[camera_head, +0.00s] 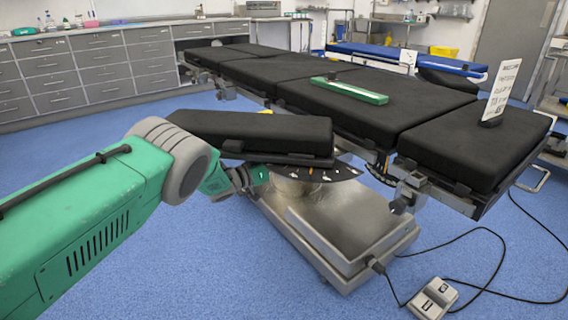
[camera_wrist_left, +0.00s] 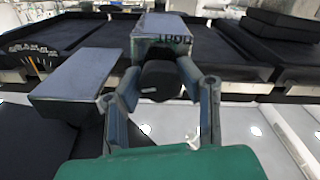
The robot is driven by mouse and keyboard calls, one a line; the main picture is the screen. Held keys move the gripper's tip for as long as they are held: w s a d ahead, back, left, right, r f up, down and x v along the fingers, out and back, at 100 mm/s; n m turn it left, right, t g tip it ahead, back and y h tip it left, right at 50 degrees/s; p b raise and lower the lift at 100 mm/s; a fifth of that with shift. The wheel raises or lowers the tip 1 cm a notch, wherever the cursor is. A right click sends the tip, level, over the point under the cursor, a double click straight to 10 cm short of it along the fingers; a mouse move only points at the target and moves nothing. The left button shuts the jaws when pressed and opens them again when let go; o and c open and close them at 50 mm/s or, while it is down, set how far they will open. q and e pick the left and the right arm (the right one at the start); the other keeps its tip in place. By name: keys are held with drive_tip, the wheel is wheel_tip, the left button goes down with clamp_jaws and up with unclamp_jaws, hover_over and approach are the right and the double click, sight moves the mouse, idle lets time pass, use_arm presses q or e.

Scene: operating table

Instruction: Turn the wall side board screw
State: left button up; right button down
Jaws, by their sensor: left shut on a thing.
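My left gripper (camera_head: 245,179) reaches in from the left, below the near edge of a black padded side board (camera_head: 250,130) of the operating table. In the left wrist view, the two fingers of this gripper (camera_wrist_left: 161,82) are shut on a dark, rounded screw knob (camera_wrist_left: 158,78), one finger on each side. The knob sits under a grey metal clamp block (camera_wrist_left: 160,28) with dark lettering. In the head view, the gripper hides this knob. My right gripper is in neither view.
A second clamp with a knob (camera_head: 402,200) hangs at the table's right section. A green-edged board (camera_head: 350,90) lies on the pads. A steel base (camera_head: 345,235) stands below. A foot pedal (camera_head: 433,298) with cables lies on the blue floor (camera_head: 245,285).

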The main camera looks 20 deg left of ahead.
use_arm(q)
drive_tip(key=shift+a, duration=0.1)
drive_tip(key=m, duration=0.6)
drive_tip(key=shift+f+m, duration=0.1)
drive_tip(key=shift+m, duration=0.3)
drive_tip(key=m, duration=0.6)
drive_tip(key=shift+f, duration=0.1)
drive_tip(key=m, duration=0.6)
drive_tip(key=shift+s+f+m, duration=0.1)
drive_tip(key=shift+f+m, duration=0.05)
drive_tip(key=shift+m, duration=0.15)
drive_tip(key=m, duration=0.5)
drive_tip(key=shift+f+m, duration=0.1)
drive_tip(key=shift+m, duration=0.2)
drive_tip(key=shift+s, duration=0.1)
drive_tip(key=o, duration=1.2)
drive_tip(key=shift+c, duration=0.2)
